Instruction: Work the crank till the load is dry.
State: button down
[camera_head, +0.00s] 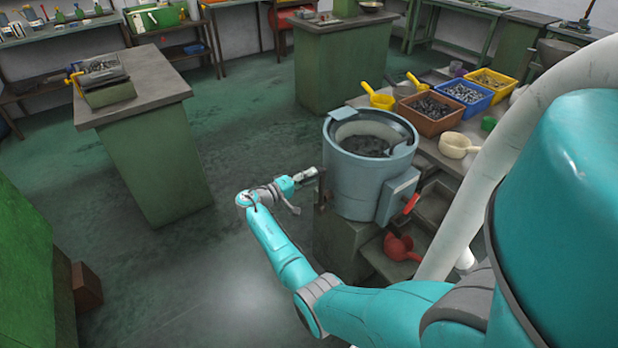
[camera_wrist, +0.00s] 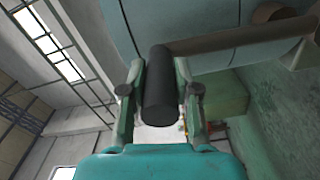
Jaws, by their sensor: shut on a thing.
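A blue-grey round tub machine (camera_head: 350,185) stands on a block at the centre of the head view. Its top is open, and a dark load (camera_head: 366,146) lies inside; I cannot tell whether it is wet or dry. My gripper (camera_head: 312,175) is at the tub's left side. In the wrist view my gripper (camera_wrist: 160,72) has one finger on each side of the crank's dark cylindrical handle (camera_wrist: 159,95) and is shut on it. The brown crank arm (camera_wrist: 240,38) runs from the handle to the right, beside the tub wall (camera_wrist: 190,15).
A bench on the right holds a brown crate (camera_head: 430,124), a blue crate (camera_head: 467,100), a yellow crate (camera_head: 490,88) and pans. A red scoop (camera_head: 399,247) sits low by the machine. A green cabinet (camera_head: 155,165) stands left, with open floor between.

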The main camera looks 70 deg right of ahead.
jog(key=c, duration=0.8)
grip_release()
jog(key=shift+c, duration=0.2)
jog(key=shift+w+a, duration=0.1)
jog(key=shift+a, duration=0.05)
jog(key=v, duration=1.1)
jog(key=shift+a, duration=0.35)
jog(key=shift+w, duration=0.1)
